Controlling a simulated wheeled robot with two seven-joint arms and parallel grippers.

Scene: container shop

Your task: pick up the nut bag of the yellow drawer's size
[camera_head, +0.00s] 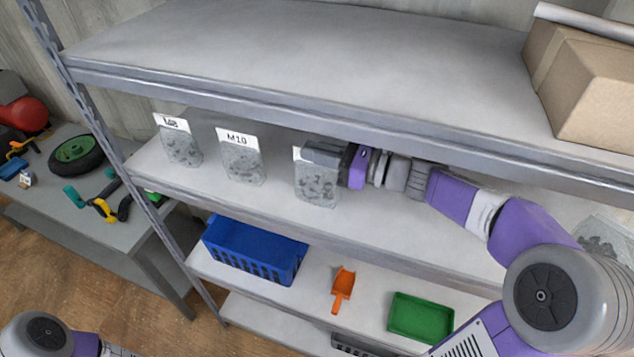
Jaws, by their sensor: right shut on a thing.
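Three clear bags of grey hardware stand in a row on the middle shelf (270,205). The left bag (183,152) reads M8 and the middle bag (242,165) reads M10. The third bag (318,190) is at the right; my right gripper (312,153) covers most of its white label, so its size cannot be read. My right gripper is shut on the top of this third bag, which hangs or stands upright at the shelf. My left arm shows at the lower left corner, its gripper out of view. No yellow drawer shows.
The upper shelf (300,50) runs close above my right arm, with cardboard boxes (590,90) at its right. Below are a blue crate (255,250), an orange scoop (342,288) and a green tray (420,317). A workbench (100,235) with tools stands left.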

